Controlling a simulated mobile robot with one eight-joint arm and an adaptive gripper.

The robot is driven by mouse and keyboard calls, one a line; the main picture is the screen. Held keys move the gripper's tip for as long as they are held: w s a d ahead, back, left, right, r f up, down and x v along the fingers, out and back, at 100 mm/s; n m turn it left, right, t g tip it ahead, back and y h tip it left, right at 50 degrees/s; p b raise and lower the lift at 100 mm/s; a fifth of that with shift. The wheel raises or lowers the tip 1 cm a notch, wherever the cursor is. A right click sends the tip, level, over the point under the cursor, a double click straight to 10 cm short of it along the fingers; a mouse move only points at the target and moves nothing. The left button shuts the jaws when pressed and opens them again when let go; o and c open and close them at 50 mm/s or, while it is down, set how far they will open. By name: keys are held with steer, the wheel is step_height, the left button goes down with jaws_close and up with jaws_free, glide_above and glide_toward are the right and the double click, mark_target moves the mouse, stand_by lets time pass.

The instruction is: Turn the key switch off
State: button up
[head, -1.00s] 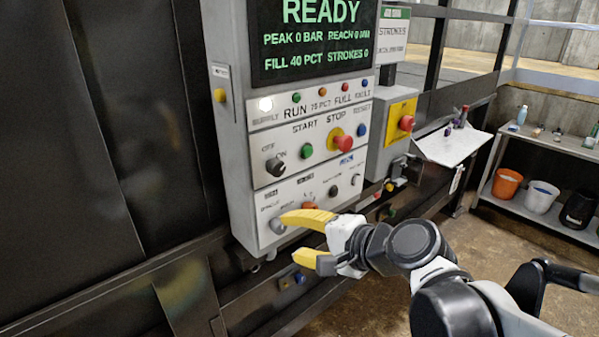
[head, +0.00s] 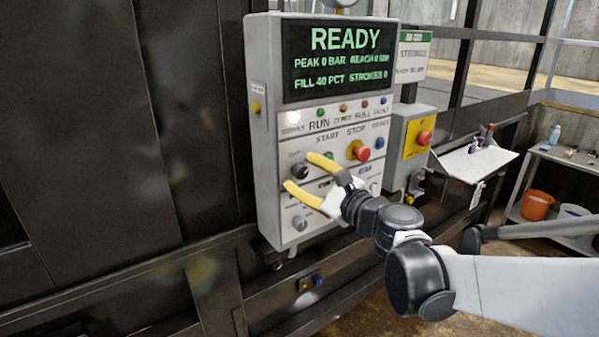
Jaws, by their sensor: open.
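The key switch (head: 301,172) is a dark round knob at the left of the grey control panel's START/STOP row, under an "OFF" label. The "ON" label beside it is hidden behind my finger. Which way the switch points is too small to tell. My gripper (head: 297,169) has two yellow fingers spread wide, one above and right of the knob, one below and left. In the picture the knob shows between the fingertips. Whether they touch it or hover in front cannot be told. Nothing is held.
A red STOP mushroom button (head: 361,153) and a blue RESET button (head: 380,143) are right of the fingers. A lower knob (head: 299,223) sits beneath them. The screen (head: 340,58) above reads READY. A red emergency button (head: 424,138) is on the box to the right.

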steer(key=shift+w+a, duration=0.3)
steer(key=shift+w, duration=0.1)
steer(key=shift+c, duration=0.2)
jaws_close()
steer(key=shift+n, duration=0.4)
steer(key=n, duration=0.5)
steer(key=shift+r+p, duration=0.1)
steer(key=shift+p, duration=0.25)
steer(key=n, duration=0.5)
steer(key=shift+n+h, duration=0.3)
steer(key=shift+n, duration=0.1)
